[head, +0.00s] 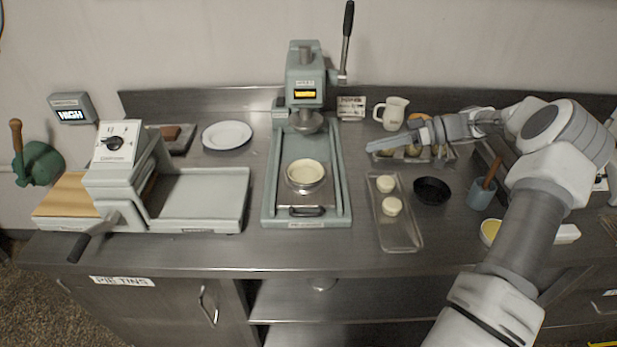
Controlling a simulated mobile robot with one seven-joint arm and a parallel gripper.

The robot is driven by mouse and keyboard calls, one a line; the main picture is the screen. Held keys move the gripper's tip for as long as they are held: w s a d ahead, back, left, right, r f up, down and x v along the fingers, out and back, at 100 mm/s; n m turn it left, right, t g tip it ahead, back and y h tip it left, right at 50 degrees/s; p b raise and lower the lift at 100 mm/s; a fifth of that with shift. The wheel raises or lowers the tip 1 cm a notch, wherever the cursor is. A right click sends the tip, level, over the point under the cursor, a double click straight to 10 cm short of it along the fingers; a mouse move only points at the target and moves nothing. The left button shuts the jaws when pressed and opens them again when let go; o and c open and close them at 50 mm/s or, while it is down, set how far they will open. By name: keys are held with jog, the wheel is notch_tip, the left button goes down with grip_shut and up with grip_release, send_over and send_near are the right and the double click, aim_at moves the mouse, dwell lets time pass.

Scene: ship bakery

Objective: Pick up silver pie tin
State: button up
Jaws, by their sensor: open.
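A round silver tin (306,186) with pale dough in it sits on the sliding plate of the press in the middle of the counter. My gripper (385,138) is open, above the back of the counter, right of the press and apart from both. It partly hides a tray of small items behind it.
The press (306,78) stands upright with a raised lever. A tray with two dough pieces (408,235), a black tin (432,190) and a blue pot (482,195) are right. A dough sheeter (120,165) and a white plate (227,135) are left. A cupboard is labelled PIE TINS (122,281).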

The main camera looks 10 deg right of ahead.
jog(key=p+x, duration=0.1)
jog(key=x, duration=1.1)
jog(key=shift+w, duration=0.15)
jog(key=x, duration=0.5)
jog(key=shift+w+p, duration=0.3)
jog(key=shift+p, duration=0.05)
grip_shut()
